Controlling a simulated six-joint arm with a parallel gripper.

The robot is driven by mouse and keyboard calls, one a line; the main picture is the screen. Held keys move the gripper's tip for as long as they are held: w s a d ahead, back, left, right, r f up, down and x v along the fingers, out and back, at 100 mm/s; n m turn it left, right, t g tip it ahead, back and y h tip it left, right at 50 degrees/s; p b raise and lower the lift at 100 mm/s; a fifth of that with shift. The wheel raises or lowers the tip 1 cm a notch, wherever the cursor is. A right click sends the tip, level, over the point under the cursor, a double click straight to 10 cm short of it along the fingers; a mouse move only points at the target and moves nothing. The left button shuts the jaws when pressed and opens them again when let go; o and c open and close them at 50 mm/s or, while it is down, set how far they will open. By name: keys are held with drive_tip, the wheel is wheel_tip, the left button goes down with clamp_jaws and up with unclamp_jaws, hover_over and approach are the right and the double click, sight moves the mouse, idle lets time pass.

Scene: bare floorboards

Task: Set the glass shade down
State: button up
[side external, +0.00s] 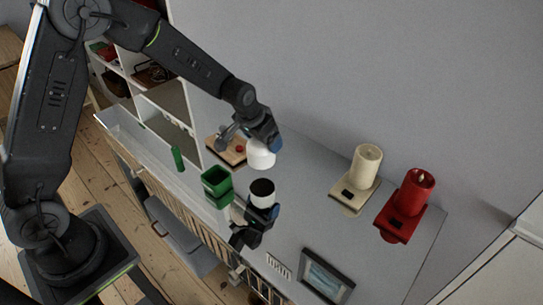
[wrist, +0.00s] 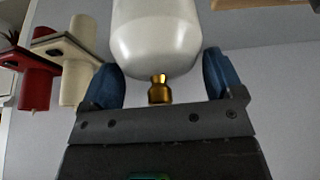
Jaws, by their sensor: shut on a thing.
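The white glass shade (side external: 260,155) hangs below my gripper (side external: 264,138) in the side view, in front of the grey wall. In the wrist view the shade (wrist: 170,35) is large and rounded, with a brass fitting (wrist: 160,90) at its near end. The blue fingers of my gripper (wrist: 162,75) stand on both sides of that end, shut on the shade. The shade appears clear of the grey top (side external: 310,205), but its height above it is hard to judge. The far end of the shade is cut off in the wrist view.
A white cup with a dark inside (side external: 262,193) stands below the shade, by a dark, blue-tipped object (side external: 250,232).

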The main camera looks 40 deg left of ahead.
sight(259, 154)
drive_tip(key=shift+w+d+f, duration=0.3)
drive_tip(key=shift+d+f, duration=0.1)
drive_tip(key=shift+d, duration=0.2)
drive_tip(key=shift+w+d+f, duration=0.25)
drive_tip(key=shift+d+f, duration=0.15)
drive_tip(key=shift+d, duration=0.2)
drive_tip(key=shift+f, duration=1.95)
drive_tip(key=shift+f, duration=0.1)
drive_tip(key=o, duration=0.8)
drive_tip(key=shift+f, duration=0.1)
drive_tip(key=shift+r, duration=0.25)
drive_tip(key=v, duration=1.2)
